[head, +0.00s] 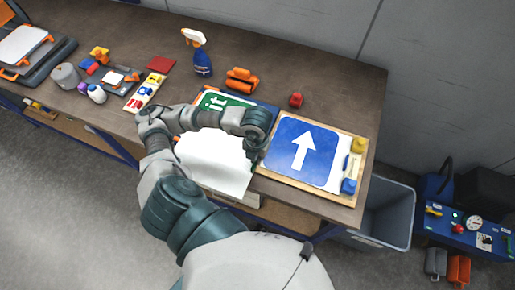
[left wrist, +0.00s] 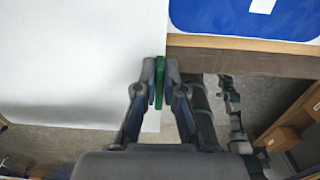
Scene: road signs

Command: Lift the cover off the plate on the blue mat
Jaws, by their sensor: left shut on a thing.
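The green plate (head: 228,98) with white lettering lies on the blue mat (head: 269,108), near the middle of the bench. The white cover (head: 215,165) is a sheet that hides the near part of the plate and reaches past the bench's front edge. My left gripper (head: 253,162) is at the cover's right side, and my forearm hides part of the plate. In the left wrist view the cover (left wrist: 75,65) fills the upper left. There my left gripper (left wrist: 160,85) is shut on a green tab (left wrist: 160,82) at the cover's edge. My right gripper is not in view.
A blue arrow sign (head: 303,152) lies on a wooden board (head: 347,190) just right of the gripper. Behind are orange clamps (head: 242,80), a small red object (head: 296,100) and a spray bottle (head: 199,55). A grey bin (head: 390,215) stands right of the bench.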

